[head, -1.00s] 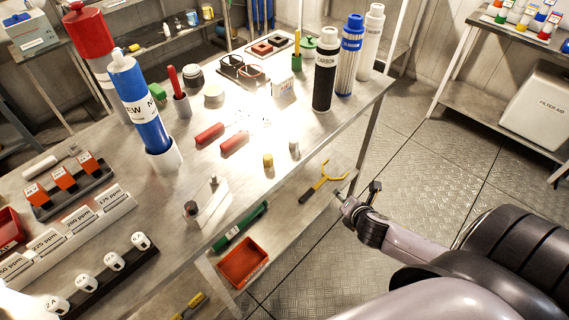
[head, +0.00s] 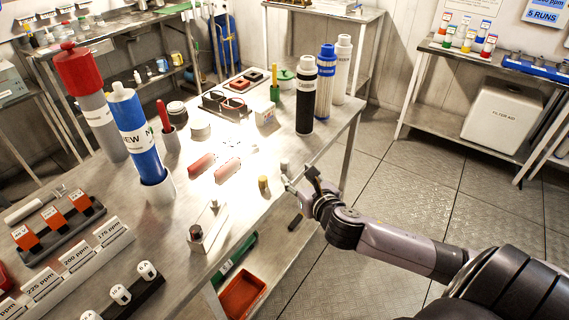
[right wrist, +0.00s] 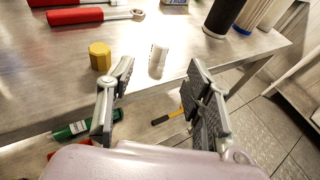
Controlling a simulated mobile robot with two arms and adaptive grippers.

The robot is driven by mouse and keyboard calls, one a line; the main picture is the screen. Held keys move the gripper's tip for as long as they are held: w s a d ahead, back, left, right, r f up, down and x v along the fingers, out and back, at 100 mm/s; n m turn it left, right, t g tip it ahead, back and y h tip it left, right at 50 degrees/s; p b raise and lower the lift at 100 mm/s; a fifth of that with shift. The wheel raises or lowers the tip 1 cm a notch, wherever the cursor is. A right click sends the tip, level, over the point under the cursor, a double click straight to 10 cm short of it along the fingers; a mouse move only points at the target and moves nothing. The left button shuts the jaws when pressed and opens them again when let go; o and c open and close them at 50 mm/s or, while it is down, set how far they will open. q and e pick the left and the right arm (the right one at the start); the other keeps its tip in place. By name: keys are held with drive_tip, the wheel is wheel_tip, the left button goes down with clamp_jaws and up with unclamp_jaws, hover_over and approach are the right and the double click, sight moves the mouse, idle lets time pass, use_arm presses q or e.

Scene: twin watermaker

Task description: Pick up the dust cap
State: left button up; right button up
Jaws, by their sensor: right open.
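Two small pieces stand near the front edge of the steel table: a yellow six-sided cap (head: 263,184) and a small whitish cylinder (head: 284,167). No label shows which is the dust cap. My right gripper (head: 300,180) is at the table edge, just right of both. In the right wrist view my right gripper (right wrist: 158,72) is open and empty. The whitish cylinder (right wrist: 159,55) stands ahead between its fingers, apart from them. The yellow cap (right wrist: 100,56) stands left of the left finger. My left gripper is not in view.
Red-handled tools (head: 202,163) lie behind the caps. Tall black (head: 306,95) and blue (head: 325,82) filter cartridges stand at the table's right end. A metal block (head: 208,226) sits left of the caps. A lower shelf holds a red bin (head: 241,295). The floor to the right is clear.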

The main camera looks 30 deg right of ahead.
sight(286, 164)
drive_tip(key=x, duration=0.4)
drive_tip(key=shift+w+d, duration=0.15)
drive_tip(key=shift+w, duration=0.1)
drive_tip(key=x, duration=0.4)
drive_tip(key=shift+w+p, duration=0.15)
drive_tip(key=shift+p, duration=0.2)
drive_tip(key=shift+c, duration=0.2)
drive_tip(key=c, duration=0.7)
